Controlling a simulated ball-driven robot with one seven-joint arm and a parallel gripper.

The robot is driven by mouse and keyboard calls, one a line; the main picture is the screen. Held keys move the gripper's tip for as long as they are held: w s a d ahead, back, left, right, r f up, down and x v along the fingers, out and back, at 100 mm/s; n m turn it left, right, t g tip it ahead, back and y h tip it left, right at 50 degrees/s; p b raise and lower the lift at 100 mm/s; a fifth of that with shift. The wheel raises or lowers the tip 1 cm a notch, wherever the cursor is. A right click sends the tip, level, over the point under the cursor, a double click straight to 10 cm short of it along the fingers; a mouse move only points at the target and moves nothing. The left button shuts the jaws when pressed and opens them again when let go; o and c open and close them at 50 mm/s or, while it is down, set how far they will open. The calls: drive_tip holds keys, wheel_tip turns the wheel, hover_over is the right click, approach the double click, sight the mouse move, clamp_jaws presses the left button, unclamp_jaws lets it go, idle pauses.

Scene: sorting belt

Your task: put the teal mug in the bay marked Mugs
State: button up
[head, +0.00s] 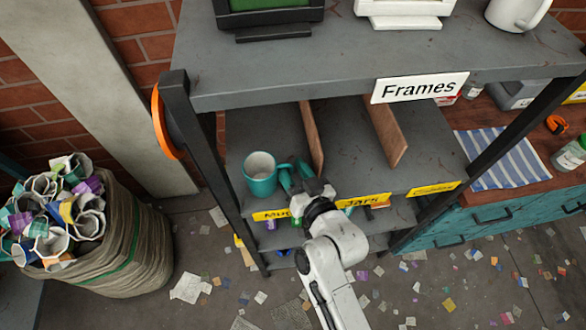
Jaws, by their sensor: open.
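The teal mug (261,178) stands upright on the middle shelf (345,158), in the left bay. The yellow label (270,215) at this bay's front edge reads "Mu", and my arm hides the rest. My gripper (296,177) is open, at the right side of the mug by its handle. Its fingers look teal-green too, so I cannot tell whether they touch the handle.
Brown dividers (313,138) split the shelf. The bay marked Jars (364,200) is empty. A dark post (200,165) stands left of the mug. The upper shelf (300,65), with a "Frames" sign (420,88), overhangs the bays.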

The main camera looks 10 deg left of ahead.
drive_tip(key=shift+r, duration=0.25)
drive_tip(key=b+v, duration=0.3)
drive_tip(key=v, duration=0.9)
drive_tip(key=shift+d+f, duration=0.1)
drive_tip(key=shift+f, duration=0.05)
drive_tip(key=s+d+f+g+h, duration=0.55)
drive_tip(key=d+f, duration=0.35)
drive_tip(key=d, duration=0.3)
drive_tip(key=s+d+f+m+g+h, duration=0.2)
drive_tip(key=s+d+m+g+h, duration=0.2)
drive_tip(key=s+d, duration=0.9)
drive_tip(key=s+g, duration=0.1)
drive_tip(key=g, duration=0.2)
drive_tip(key=shift+m, duration=0.4)
